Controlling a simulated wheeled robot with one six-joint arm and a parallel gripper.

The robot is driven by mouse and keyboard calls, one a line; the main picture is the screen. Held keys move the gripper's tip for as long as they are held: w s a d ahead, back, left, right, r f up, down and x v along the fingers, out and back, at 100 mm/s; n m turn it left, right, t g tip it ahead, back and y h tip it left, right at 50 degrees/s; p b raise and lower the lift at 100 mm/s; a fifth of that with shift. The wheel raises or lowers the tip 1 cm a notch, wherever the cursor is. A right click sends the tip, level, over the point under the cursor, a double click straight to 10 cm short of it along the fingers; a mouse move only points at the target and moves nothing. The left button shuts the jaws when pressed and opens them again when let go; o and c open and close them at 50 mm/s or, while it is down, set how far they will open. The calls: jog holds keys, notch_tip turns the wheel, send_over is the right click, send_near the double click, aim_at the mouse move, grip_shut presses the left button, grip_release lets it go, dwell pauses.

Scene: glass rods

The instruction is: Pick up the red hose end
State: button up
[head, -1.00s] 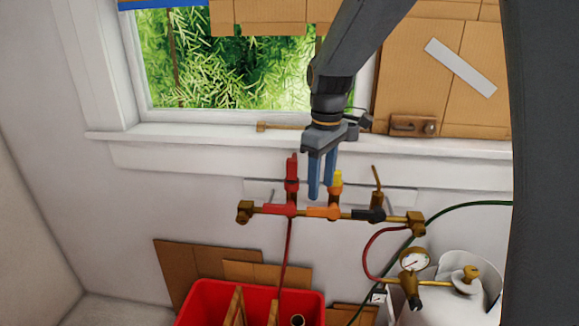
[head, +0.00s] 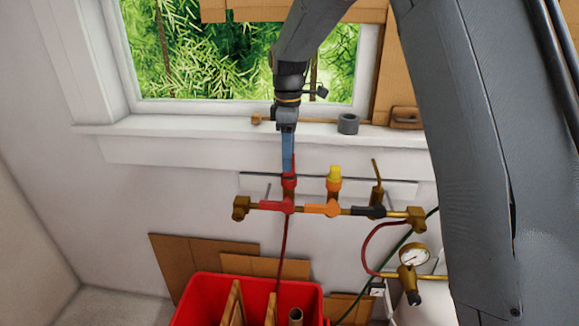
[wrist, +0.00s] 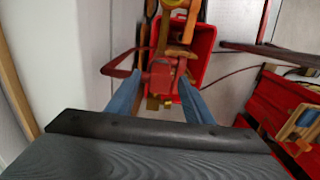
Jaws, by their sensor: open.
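The red hose end (head: 289,181) stands upright on the brass manifold (head: 386,212), above its red valve handle (head: 270,206). A thin red hose (head: 284,245) hangs below there. My gripper (head: 288,169) points down with its blue fingers at the top of the red hose end, hiding part of it. In the wrist view my gripper (wrist: 160,98) is open, one finger on each side of a red part (wrist: 160,75) that looks like the hose end. I cannot tell whether either finger touches it.
An orange valve (head: 322,208) with a yellow top (head: 334,174) and a black-handled valve (head: 368,211) sit to the right on the manifold. A red bin (head: 205,285) with wooden pieces stands below. The window sill (head: 200,132) is behind; a gauge (head: 414,256) is at right.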

jog(key=shift+f, duration=0.75)
jog(key=shift+d, duration=0.1)
grip_shut()
jog(key=shift+r, duration=0.1)
